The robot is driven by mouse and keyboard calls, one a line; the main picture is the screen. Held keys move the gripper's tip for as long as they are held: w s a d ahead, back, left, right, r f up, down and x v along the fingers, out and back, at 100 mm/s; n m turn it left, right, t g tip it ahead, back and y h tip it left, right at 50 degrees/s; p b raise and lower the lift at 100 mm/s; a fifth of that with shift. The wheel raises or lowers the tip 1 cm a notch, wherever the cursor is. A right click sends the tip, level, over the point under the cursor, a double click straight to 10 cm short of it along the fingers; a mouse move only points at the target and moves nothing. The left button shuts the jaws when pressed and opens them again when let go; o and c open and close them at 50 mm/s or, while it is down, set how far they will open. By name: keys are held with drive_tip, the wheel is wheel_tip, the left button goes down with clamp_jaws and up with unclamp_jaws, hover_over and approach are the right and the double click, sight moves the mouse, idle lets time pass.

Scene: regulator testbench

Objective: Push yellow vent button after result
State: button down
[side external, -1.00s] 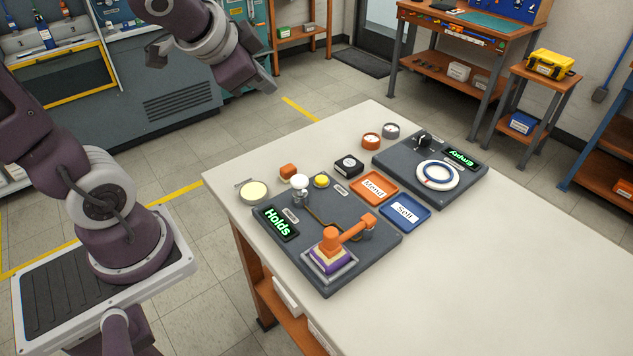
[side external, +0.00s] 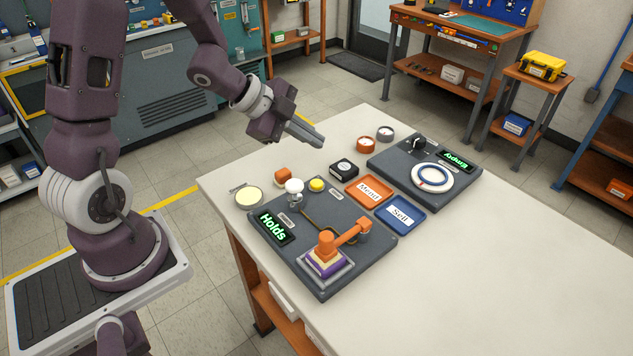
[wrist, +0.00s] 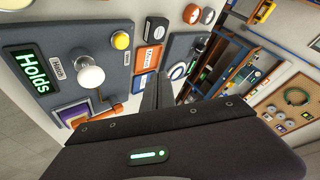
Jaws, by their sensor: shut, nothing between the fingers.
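The yellow button (side external: 317,185) sits at the back corner of the near grey test board (side external: 372,262), beside a white knob (side external: 294,187). It also shows in the wrist view (wrist: 121,41). The green display (side external: 273,227) on that board reads "Holds". An orange clamp arm (side external: 345,238) rests over a purple block (side external: 329,261) on the board. My gripper (side external: 318,140) is shut and empty, in the air above and behind the button, apart from it. Its fingers show pressed together in the wrist view (wrist: 157,88).
Orange "Mend" (side external: 369,190) and blue "Sell" (side external: 401,213) trays lie between the boards. The far board (side external: 395,170) has a display reading "Empty" and a white ring. A black box (side external: 343,169), an orange block (side external: 283,174) and a yellow-filled dish (side external: 249,197) stand nearby. The right tabletop is clear.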

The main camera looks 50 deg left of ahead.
sight(312, 183)
wheel_tip(312, 183, down, 8)
drive_tip(key=shift+f, duration=0.1)
idle(0.4)
drive_tip(key=shift+f, duration=0.1)
idle(1.8)
drive_tip(key=shift+f, duration=0.3)
drive_tip(key=shift+f, duration=0.55)
idle(0.5)
drive_tip(key=shift+r, duration=0.95)
drive_tip(key=shift+r, duration=0.1)
drive_tip(key=shift+r, duration=2.45)
